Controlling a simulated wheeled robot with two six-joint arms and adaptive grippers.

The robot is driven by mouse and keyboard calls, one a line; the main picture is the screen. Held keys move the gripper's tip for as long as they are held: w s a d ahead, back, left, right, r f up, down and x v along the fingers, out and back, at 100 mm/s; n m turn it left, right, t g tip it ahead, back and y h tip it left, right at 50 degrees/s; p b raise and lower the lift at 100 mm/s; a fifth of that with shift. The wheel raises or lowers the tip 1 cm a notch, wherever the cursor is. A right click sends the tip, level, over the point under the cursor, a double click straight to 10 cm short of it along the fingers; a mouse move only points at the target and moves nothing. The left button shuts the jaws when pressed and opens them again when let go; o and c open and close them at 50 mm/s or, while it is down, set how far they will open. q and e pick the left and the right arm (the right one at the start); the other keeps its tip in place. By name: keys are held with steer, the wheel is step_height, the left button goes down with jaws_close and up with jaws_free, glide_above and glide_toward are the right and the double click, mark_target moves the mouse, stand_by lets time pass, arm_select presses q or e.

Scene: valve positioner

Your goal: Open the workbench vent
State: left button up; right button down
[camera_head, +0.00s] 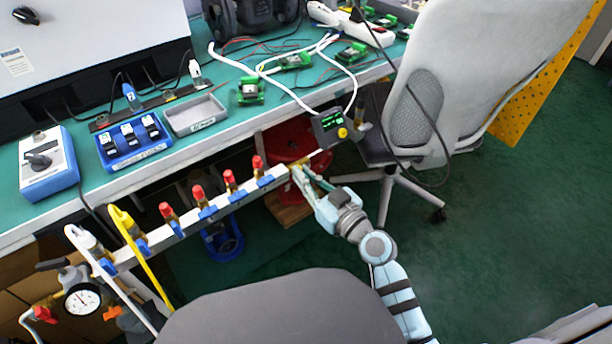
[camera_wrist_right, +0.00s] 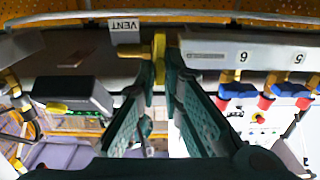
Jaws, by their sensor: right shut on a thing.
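The workbench vent is a yellow valve (camera_wrist_right: 159,47) on the pale manifold rail, next to a white VENT label (camera_wrist_right: 124,24) in the right wrist view. Its yellow handle points down between the fingers, and a short stem runs left from it. In the head view the vent is small at the right end of the rail and partly hidden by my gripper. My right gripper (camera_head: 300,170) is shut on the yellow handle; its fingertips (camera_wrist_right: 160,76) are on either side of it. My left gripper is not in view.
The manifold rail (camera_head: 238,197) carries several red-capped valves along the bench front. A display unit (camera_head: 330,127) sits close above the vent. A pressure gauge (camera_head: 82,299) is at the lower left. An office chair (camera_head: 420,105) stands at right; green floor (camera_head: 520,200) there is open.

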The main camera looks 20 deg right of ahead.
steer(key=shift+m, duration=0.4)
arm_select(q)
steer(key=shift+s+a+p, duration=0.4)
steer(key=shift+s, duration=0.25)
arm_select(e)
steer(key=m, duration=0.5)
steer(key=f+m, duration=0.1)
steer(key=m, duration=0.5)
steer(key=d+m, duration=0.1)
steer(key=m, duration=0.5)
steer(key=shift+w+f, duration=0.15)
steer(key=shift+w, duration=0.05)
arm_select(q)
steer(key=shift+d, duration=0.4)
